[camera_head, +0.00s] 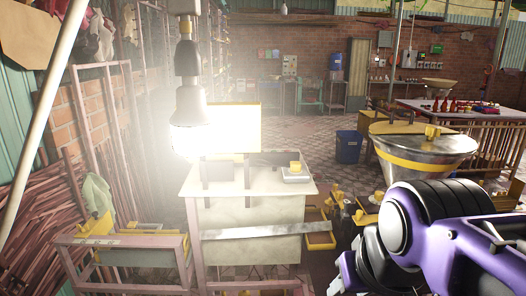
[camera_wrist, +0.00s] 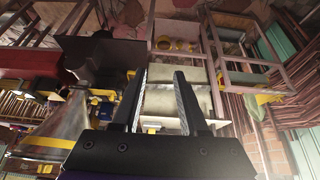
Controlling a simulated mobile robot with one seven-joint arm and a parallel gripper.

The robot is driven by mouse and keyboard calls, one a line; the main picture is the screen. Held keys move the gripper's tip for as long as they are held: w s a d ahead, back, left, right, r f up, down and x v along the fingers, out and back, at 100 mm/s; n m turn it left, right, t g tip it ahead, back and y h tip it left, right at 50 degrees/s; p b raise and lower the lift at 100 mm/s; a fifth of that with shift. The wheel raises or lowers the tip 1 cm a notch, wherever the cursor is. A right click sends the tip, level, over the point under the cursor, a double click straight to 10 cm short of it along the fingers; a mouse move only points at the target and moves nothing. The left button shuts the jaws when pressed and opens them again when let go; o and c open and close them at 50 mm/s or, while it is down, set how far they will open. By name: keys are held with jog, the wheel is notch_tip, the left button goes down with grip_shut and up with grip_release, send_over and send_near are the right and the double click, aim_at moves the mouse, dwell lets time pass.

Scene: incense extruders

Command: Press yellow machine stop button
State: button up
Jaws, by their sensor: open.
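A pale cream machine body (camera_head: 250,232) with a flat top stands in the middle of the head view. A yellow-edged panel (camera_head: 232,128) rises behind its top, partly washed out by a bright lamp. A small grey box with a yellow block (camera_head: 296,167) sits at the top's right corner. I cannot make out a stop button for certain. My gripper (camera_wrist: 162,78) is open and empty in the wrist view, with the cream machine body (camera_wrist: 172,101) showing between and beyond its fingers. In the head view my gripper is at the lower right, partly cut off, right of the machine.
A metal hopper with a yellow band (camera_head: 424,153) stands at the right, close to my arm. A hanging lamp (camera_head: 188,115) is in front of the machine's left side. Pink metal racks (camera_head: 108,258) with sticks fill the left. A blue bin (camera_head: 348,147) stands on the floor behind.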

grip_shut()
dwell(1.5)
